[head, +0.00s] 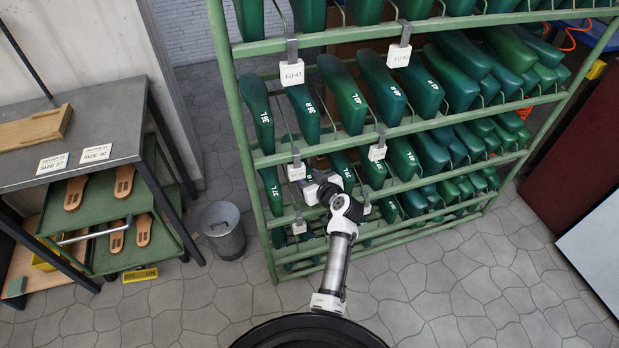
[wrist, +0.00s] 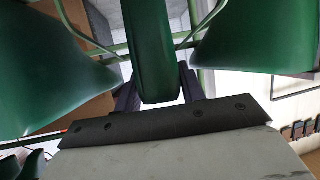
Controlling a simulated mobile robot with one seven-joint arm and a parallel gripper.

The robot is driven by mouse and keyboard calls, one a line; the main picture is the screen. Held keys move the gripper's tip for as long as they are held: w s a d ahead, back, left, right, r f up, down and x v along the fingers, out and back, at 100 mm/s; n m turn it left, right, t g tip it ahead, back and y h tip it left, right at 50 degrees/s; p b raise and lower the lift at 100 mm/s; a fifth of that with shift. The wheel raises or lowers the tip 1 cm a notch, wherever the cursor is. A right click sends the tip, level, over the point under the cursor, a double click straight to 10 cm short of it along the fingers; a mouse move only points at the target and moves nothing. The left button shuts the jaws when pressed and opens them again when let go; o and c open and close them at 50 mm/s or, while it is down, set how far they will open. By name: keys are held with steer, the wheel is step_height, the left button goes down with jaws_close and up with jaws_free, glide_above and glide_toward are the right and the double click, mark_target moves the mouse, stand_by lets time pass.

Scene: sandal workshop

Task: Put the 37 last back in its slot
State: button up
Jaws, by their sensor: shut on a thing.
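In the wrist view, a narrow green last (wrist: 152,45) stands between the dark fingers of my gripper (wrist: 158,90), which is shut on it. Bent wire dividers rise on both sides of this last, with other green lasts left and right. Its number is not visible there. In the head view, my gripper (head: 318,184) is at a lower row of the green rack (head: 243,150), near its left end. A last marked 37L (head: 272,190) stands left of the gripper. I cannot tell the held last apart in the head view, and the arm hides part of that row.
Rows of green lasts (head: 385,92) fill the rack, with white size tags (head: 292,73) on the rails. A grey bin (head: 222,230) stands left of the rack. A table (head: 100,125) with sandal soles (head: 123,181) below is at the far left. The floor in front is clear.

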steer(key=o, duration=1.2)
steer(key=shift+c, duration=0.2)
steer(key=shift+o, duration=0.4)
steer(key=shift+f, duration=0.1)
steer(key=shift+s, duration=0.1)
steer(key=b+v, duration=0.1)
steer(key=v, duration=1.2)
steer(key=shift+s+r+b, duration=0.25)
steer(key=shift+s+b, duration=0.05)
steer(key=shift+b, duration=0.1)
steer(key=shift+d, duration=0.1)
